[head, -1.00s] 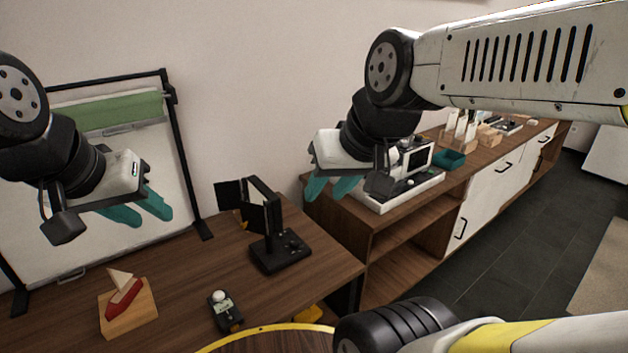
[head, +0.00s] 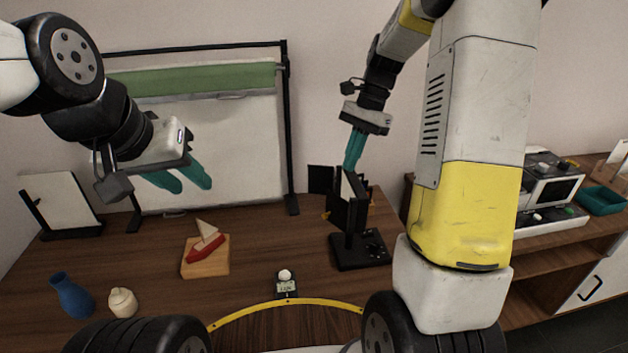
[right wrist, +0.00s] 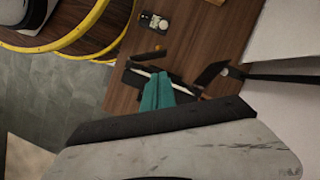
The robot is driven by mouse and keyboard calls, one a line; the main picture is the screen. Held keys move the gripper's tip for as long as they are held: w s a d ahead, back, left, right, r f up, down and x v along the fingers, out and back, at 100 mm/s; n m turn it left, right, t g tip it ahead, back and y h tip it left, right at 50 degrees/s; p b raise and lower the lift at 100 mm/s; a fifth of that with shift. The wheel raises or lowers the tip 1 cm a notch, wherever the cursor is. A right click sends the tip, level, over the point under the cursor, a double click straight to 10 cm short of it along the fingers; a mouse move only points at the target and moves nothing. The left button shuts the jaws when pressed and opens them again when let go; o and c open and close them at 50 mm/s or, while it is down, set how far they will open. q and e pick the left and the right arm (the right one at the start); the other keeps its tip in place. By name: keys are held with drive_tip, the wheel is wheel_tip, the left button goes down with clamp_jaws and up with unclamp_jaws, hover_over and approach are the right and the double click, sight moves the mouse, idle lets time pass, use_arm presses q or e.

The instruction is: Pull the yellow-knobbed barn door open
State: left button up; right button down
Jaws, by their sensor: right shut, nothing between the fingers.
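The black lamp with barn doors (head: 359,250) stands on the table right of centre in the head view. One dark flap (head: 321,179) sticks out to the left, and a taller dark flap (head: 357,215) stands at the front. A small yellow knob (head: 326,215) shows at the lamp's left side; which flap it belongs to is unclear. My right gripper (head: 353,165) points down just above the lamp, fingers shut and empty. In the right wrist view its teal fingers (right wrist: 157,94) overlap the lamp and hide part of it; contact cannot be told. My left gripper (head: 185,184) is open and empty, away from the lamp.
A boat on a wooden block (head: 205,256), a light meter (head: 286,284), a blue vase (head: 72,296) and a small cream pot (head: 122,302) stand on the table. A framed white backdrop (head: 230,150) stands behind. A side cabinet (head: 560,265) is at right.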

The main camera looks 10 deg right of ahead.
sight(328, 198)
drive_tip(key=w+x, duration=0.2)
drive_tip(key=x, duration=0.9)
drive_tip(key=shift+s+a+g, duration=0.15)
drive_tip(key=shift+s+g, duration=0.15)
drive_tip(key=shift+s, duration=0.15)
drive_tip(key=shift+a+n, duration=0.25)
drive_tip(key=shift+n, duration=0.05)
drive_tip(key=a+n, duration=0.1)
drive_tip(key=s+a+n+g+h, duration=0.1)
drive_tip(key=n, duration=0.1)
drive_tip(key=s+n, duration=0.1)
drive_tip(key=n, duration=0.1)
drive_tip(key=a+n+h, duration=0.1)
drive_tip(key=shift+s+a+n+g, duration=0.2)
drive_tip(key=shift+s+n+g, duration=0.1)
drive_tip(key=shift+s+n, duration=0.1)
drive_tip(key=shift+s+a+n+h, duration=0.2)
drive_tip(key=shift+s+n+h, duration=0.4)
drive_tip(key=shift+n, duration=0.65)
drive_tip(key=shift+s+a+n+h, duration=0.25)
drive_tip(key=shift+s+n+h, duration=0.15)
drive_tip(key=shift+s+n, duration=0.7)
drive_tip(key=shift+s+a+n+h, duration=0.2)
drive_tip(key=shift+s+n+h, duration=0.3)
drive_tip(key=shift+n, duration=0.95)
